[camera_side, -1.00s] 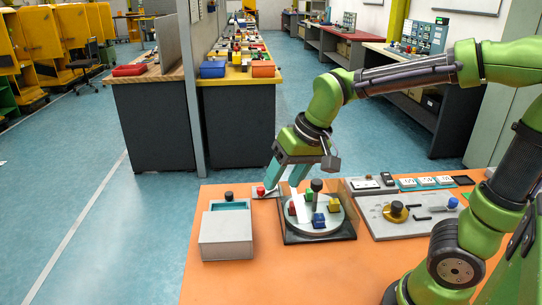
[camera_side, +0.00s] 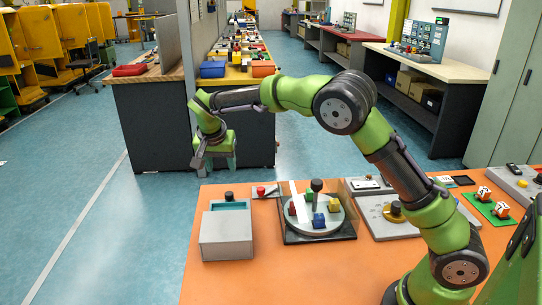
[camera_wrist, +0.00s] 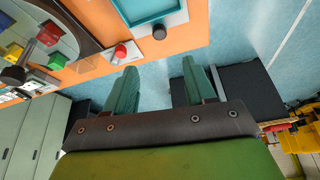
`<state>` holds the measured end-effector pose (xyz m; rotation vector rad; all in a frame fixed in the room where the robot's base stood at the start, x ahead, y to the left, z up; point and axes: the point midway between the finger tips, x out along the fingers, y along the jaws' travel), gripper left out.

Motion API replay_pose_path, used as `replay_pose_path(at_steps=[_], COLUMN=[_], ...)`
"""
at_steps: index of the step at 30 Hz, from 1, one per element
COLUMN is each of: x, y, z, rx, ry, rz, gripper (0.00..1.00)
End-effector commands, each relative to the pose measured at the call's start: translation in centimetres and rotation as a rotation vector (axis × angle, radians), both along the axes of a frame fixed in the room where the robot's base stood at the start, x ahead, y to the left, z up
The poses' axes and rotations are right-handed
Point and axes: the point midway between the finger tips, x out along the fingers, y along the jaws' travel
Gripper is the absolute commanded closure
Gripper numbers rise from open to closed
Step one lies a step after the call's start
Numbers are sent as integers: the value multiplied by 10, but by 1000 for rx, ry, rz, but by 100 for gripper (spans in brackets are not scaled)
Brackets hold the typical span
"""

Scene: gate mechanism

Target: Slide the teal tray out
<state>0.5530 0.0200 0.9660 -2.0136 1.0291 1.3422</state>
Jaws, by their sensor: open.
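The teal tray (camera_side: 228,205) shows as a teal inset in the top of a pale grey box (camera_side: 226,236) at the left of the orange table. A dark round knob (camera_side: 228,196) stands at its far side. In the wrist view the teal tray (camera_wrist: 148,10) is cut by the top edge, with the dark knob (camera_wrist: 159,32) just below it. My gripper (camera_wrist: 160,66) is open and empty, its two teal fingers apart. In the side view my gripper (camera_side: 216,164) is above and beyond the table's far edge, apart from the knob.
A red button (camera_side: 261,191) on a small plate is right of the box. A turntable (camera_side: 318,216) with coloured blocks, a white upright panel and a dark post stands further right. A grey panel (camera_side: 378,212) lies beyond it.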

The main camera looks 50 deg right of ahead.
Motion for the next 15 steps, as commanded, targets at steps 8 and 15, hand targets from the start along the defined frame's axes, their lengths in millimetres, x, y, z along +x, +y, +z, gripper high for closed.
replay_pose_path(at_steps=[8, 15], x=[12, 24], y=[-20, -35], z=[-58, -104], rx=[-1, 0], ry=[6, 5], rz=[0, 1], gripper=[45, 45])
